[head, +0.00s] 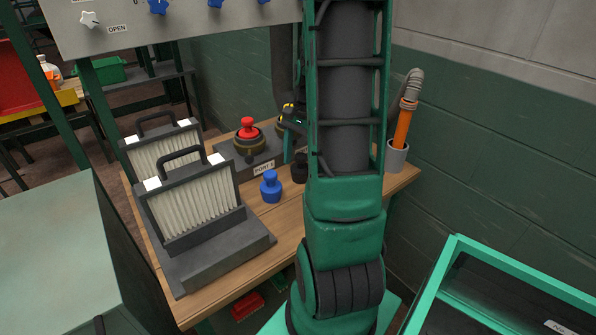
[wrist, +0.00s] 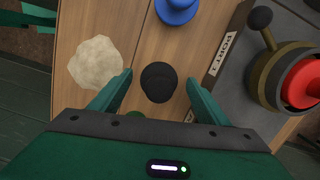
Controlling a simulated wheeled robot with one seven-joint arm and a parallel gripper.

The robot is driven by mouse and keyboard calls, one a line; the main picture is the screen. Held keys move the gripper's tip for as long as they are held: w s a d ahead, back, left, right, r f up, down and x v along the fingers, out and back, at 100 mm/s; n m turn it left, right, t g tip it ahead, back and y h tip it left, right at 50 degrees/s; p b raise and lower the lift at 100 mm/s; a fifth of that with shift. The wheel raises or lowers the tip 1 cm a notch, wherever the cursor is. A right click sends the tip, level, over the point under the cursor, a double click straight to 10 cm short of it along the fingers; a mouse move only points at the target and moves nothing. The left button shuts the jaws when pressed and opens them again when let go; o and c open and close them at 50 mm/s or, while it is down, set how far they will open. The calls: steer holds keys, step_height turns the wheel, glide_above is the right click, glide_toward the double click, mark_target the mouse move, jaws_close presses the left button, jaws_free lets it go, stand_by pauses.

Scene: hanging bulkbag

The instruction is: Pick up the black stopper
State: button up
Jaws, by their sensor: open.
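The black stopper (wrist: 158,82) stands on the wooden table, seen from above in the wrist view. It lies between and slightly beyond the two green fingers of my gripper (wrist: 160,90), which is open and empty. In the head view the black stopper (head: 300,168) shows to the right of the blue stopper, partly hidden by my arm. My gripper's fingers are mostly hidden behind my arm there.
A blue stopper (head: 270,187) stands close by. A port block labelled PORT 1 with a red-topped fitting (head: 248,130) sits behind. A pale round patch (wrist: 96,63) lies left of the fingers. Two framed filters (head: 190,200) stand at the table's left.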

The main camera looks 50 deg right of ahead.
steer(key=shift+f, duration=0.2)
steer(key=c, duration=1.1)
steer(key=shift+r, duration=0.1)
steer(key=shift+c, duration=0.2)
